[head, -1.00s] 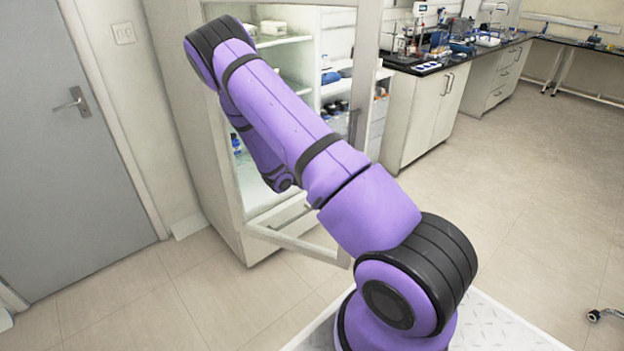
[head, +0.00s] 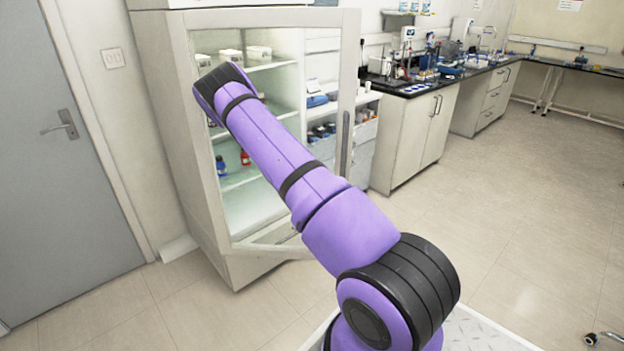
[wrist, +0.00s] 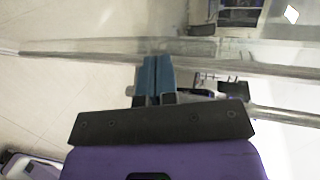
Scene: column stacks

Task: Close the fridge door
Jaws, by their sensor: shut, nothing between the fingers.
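The fridge (head: 205,150) stands left of centre in the head view. Its glass-paned door, with a pale frame (head: 348,60), is partly open, and a dark vertical handle (head: 346,145) is on its right side. The door's bottom rail (head: 270,251) shows below my arm. In the wrist view, my gripper (wrist: 155,64) is shut and empty. Its blue fingertips are at the door's long pale edge (wrist: 90,52); I cannot tell whether they touch. A metal bar, apparently the handle (wrist: 285,115), lies right of the fingers. My gripper is hidden in the head view.
Inside the fridge, shelves (head: 245,180) hold boxes and bottles. A grey room door (head: 45,150) is at the left. A lab bench (head: 415,135) with equipment stands right of the fridge. The tiled floor (head: 500,210) at the right is mostly clear.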

